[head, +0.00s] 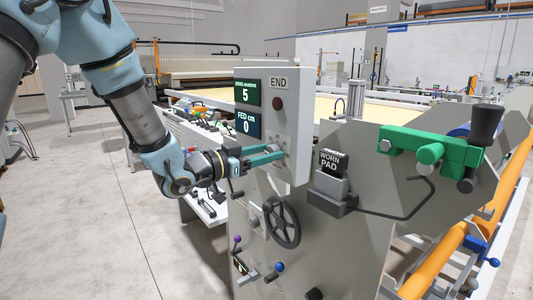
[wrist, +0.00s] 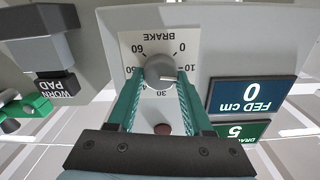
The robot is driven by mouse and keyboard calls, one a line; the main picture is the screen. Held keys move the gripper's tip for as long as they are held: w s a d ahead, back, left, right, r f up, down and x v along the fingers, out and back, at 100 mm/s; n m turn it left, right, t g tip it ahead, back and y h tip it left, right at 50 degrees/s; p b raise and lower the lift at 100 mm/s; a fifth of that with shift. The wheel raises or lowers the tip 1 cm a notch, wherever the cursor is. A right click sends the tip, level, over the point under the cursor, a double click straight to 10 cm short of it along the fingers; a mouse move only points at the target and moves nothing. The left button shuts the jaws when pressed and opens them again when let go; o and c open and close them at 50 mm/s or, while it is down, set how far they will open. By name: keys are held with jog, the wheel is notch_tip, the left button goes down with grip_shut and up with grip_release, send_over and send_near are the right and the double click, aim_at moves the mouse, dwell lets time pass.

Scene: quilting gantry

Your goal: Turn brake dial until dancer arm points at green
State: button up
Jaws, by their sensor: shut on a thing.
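The brake dial (wrist: 160,71) is a grey round knob on a white plate marked BRAKE, upside down in the wrist view. A pale mark on the knob lies on its side near the 10; its exact reading is too small to tell. My gripper (wrist: 157,80) is shut on the dial, one green finger on each side. In the head view my gripper (head: 284,151) reaches the panel from the left, and its fingers mostly hide the dial. The green upper display (head: 247,92) reads 5. I cannot make out the dancer arm or its green mark with certainty.
The FED cm display (head: 247,123) reads 0. A black handwheel (head: 282,222) and small coloured-knob levers (head: 258,271) sit below my gripper. A WORN PAD block (head: 333,188) and a green bracket (head: 430,148) stand to the right. The floor at left is clear.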

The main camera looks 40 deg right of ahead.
grip_shut()
jog(key=shift+f+b, duration=0.15)
jog(key=shift+b, duration=0.4)
jog(key=m+b, duration=0.6)
jog(key=b, duration=0.4)
jog(key=shift+s+m+b, duration=0.1)
jog(key=shift+m+b, duration=0.25)
jog(key=shift+m, duration=0.05)
jog(key=o, duration=1)
grip_release()
